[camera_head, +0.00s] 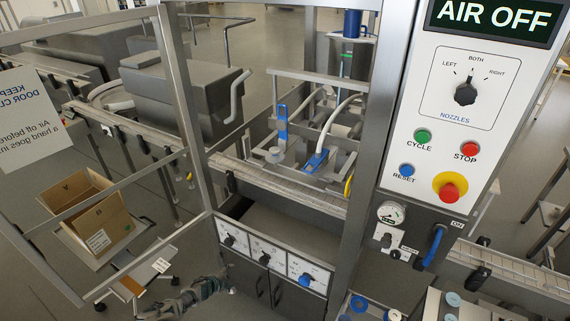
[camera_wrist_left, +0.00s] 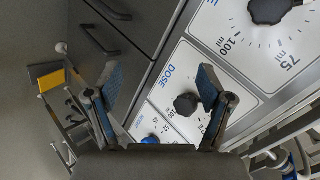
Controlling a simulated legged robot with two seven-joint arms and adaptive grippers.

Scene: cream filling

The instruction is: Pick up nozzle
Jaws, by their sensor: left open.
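My left gripper (camera_head: 222,284) is low in the head view, in front of the machine's lower cabinet. In the left wrist view its two fingers with blue pads (camera_wrist_left: 158,85) stand wide apart with nothing between them. Behind them are the dose dials. Inside the machine frame are two blue fittings, one upright (camera_head: 282,122) and one tilted (camera_head: 316,160), joined to pale hoses. I cannot tell for sure which part is the nozzle. Round blue parts (camera_head: 359,303) sit at the bottom edge, right of the cabinet. My right gripper is not in view.
The control panel (camera_head: 455,125) reads AIR OFF above its knob and buttons. A glass door with a notice (camera_head: 30,110) stands open at the left. A cardboard box (camera_head: 97,222) rests on a stand. A conveyor (camera_head: 285,187) crosses the machine above the dose panel (camera_head: 268,255).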

